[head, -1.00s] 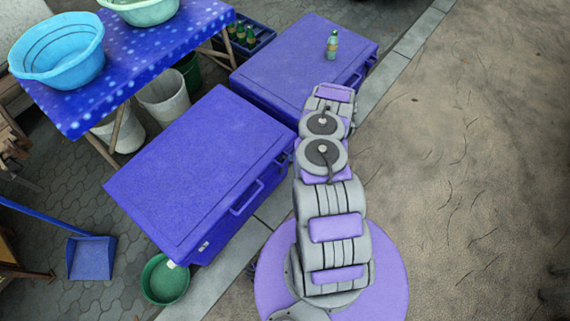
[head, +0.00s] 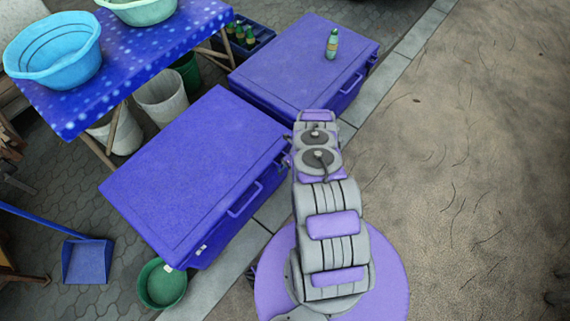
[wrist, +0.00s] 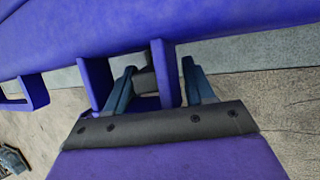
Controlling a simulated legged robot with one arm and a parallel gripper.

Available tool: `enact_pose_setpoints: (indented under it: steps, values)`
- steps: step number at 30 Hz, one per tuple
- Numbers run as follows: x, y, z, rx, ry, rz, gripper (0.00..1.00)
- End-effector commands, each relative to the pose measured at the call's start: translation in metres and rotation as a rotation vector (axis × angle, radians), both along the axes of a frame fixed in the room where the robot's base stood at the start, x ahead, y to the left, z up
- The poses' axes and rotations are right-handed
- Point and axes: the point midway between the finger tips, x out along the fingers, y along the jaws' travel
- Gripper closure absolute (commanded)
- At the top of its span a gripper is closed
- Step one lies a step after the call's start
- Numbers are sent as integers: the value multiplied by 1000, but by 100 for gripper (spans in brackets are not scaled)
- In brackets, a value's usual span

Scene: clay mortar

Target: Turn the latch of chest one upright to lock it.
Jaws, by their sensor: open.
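Two blue lidded chests stand end to end in the head view, a near chest (head: 190,165) and a far chest (head: 300,55). No label shows which is chest one. In the wrist view, a blue chest edge (wrist: 130,30) runs across the top. Below it two blue upright tabs, a left tab (wrist: 97,83) and a right tab (wrist: 165,72), stand with a dark cylindrical part (wrist: 145,82) between them. My gripper (wrist: 160,68) is open, its two fingers on either side of the right tab. Contact cannot be told. My arm hides the gripper in the head view.
A green bottle (head: 332,44) stands on the far chest. The near chest has a front handle (head: 245,200). A green bowl (head: 162,284) and a blue dustpan (head: 87,262) lie on the ground. A table (head: 130,60) with basins stands left. Open ground lies right.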

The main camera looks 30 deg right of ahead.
Motion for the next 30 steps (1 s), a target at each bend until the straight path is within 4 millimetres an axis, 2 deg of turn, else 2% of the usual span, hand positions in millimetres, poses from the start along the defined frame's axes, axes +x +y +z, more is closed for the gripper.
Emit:
enact_pose_setpoints:
  steps: [2, 18, 30]
  values:
    - [0, 0, 0, 0, 0, 0, 47]
    - [0, 0, 0, 0, 1, 0, 98]
    - [1, 4, 4, -116, -49, -4, 98]
